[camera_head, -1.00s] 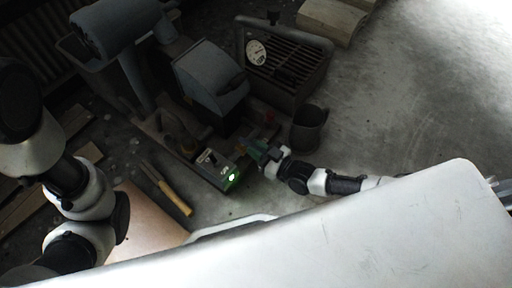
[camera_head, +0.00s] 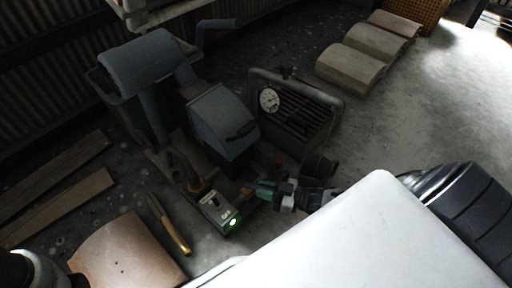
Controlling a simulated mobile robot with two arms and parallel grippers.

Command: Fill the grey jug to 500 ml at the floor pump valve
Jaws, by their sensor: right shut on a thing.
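A dark grey open-topped vessel, which looks like the grey jug (camera_head: 319,166), stands on the floor in front of the slatted unit, partly hidden by my right arm. The floor pump (camera_head: 222,122) is a blue-grey machine with a dark base. My right gripper (camera_head: 257,190) is low in front of the pump, left of the jug, with green at its fingers. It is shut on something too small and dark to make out. The valve and the jug's fill level cannot be made out.
A small box with a lit green lamp (camera_head: 232,223) lies left of the right gripper. A gauge (camera_head: 268,100) sits on the slatted unit (camera_head: 312,125). Yellow-handled pliers (camera_head: 170,225), a brown panel (camera_head: 135,255) and planks (camera_head: 60,205) lie left. Floor at right is open.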

